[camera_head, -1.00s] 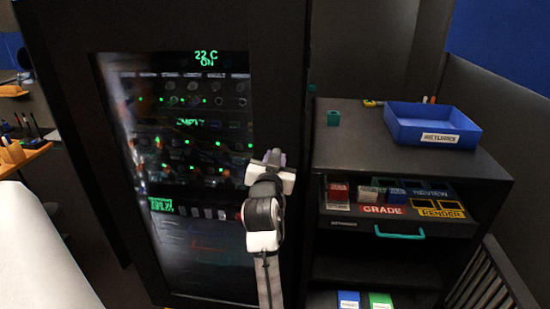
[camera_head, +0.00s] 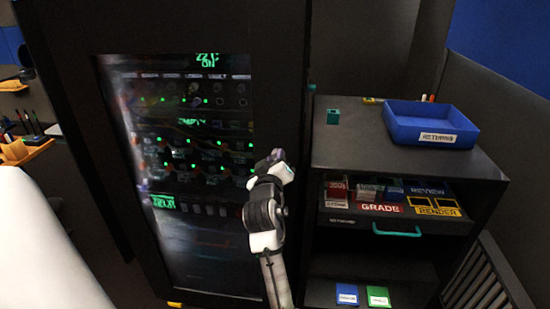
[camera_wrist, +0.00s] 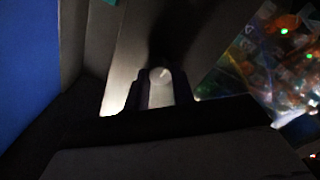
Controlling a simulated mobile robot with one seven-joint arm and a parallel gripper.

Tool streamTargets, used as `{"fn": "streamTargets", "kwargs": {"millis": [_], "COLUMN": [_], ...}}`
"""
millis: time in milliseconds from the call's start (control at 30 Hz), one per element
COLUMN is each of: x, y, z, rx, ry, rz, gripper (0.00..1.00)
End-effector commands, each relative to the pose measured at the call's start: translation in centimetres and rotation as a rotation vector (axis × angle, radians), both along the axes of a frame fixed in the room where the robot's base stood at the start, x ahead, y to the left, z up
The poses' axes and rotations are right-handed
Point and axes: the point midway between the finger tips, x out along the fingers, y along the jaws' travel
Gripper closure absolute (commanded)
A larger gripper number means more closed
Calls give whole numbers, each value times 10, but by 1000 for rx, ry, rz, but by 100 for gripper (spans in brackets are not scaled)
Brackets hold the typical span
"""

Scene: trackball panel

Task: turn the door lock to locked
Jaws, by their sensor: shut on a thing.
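The dark cabinet door (camera_head: 282,90) with its glass pane stands in front of me at left centre in the head view. My gripper (camera_head: 277,156) is at the right frame of this door, beside the glass. In the wrist view the two dark fingers (camera_wrist: 162,90) are closed around a small pale round knob, the door lock (camera_wrist: 160,75). The lower part of the knob is hidden by the fingers. In the head view my gripper hides the lock, and I cannot read its locked or unlocked marking.
An orange holder (camera_head: 22,150) is at far left.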

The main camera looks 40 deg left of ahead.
Motion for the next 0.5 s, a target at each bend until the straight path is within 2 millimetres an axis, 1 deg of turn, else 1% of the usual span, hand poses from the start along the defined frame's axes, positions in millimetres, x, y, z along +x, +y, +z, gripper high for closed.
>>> {"fn": "streamTargets", "kwargs": {"millis": [200, 500], "x": [0, 0], "y": [0, 0], "z": [0, -1], "rx": [-74, -107], "ry": [-44, -64], "rz": [0, 0], "gripper": [98, 98]}}
